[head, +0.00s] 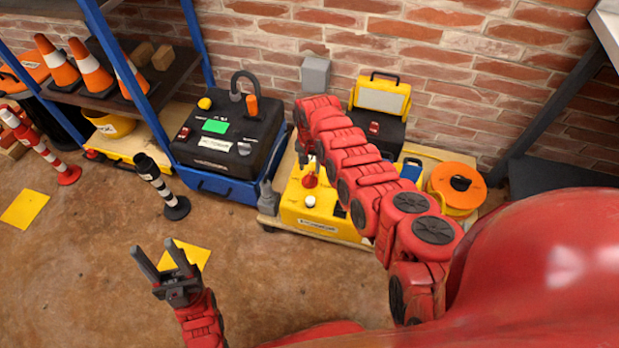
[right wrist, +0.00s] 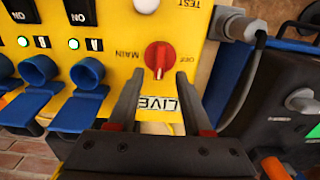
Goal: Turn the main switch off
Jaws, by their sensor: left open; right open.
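The main switch is a red rotary knob (right wrist: 159,57) on a yellow panel (right wrist: 205,20). "MAIN" and "OFF" are printed beside it, and a pale mark shows on its lower end in the right wrist view. A white "LIVE" label (right wrist: 158,104) sits below it. My right gripper (right wrist: 156,80) is open and empty, its fingertips just below and to either side of the knob; contact cannot be told. In the head view, my right arm partly hides the yellow box (head: 315,212) with the red knob (head: 310,181). My left gripper (head: 156,248) is open and empty over the floor.
Blue sockets (right wrist: 85,72) and lit green indicators are left of the knob in the right wrist view. A grey plug with cable (right wrist: 245,28) is at right. A black case (head: 225,135) and orange reel (head: 457,185) flank the yellow box. Front floor is mostly clear.

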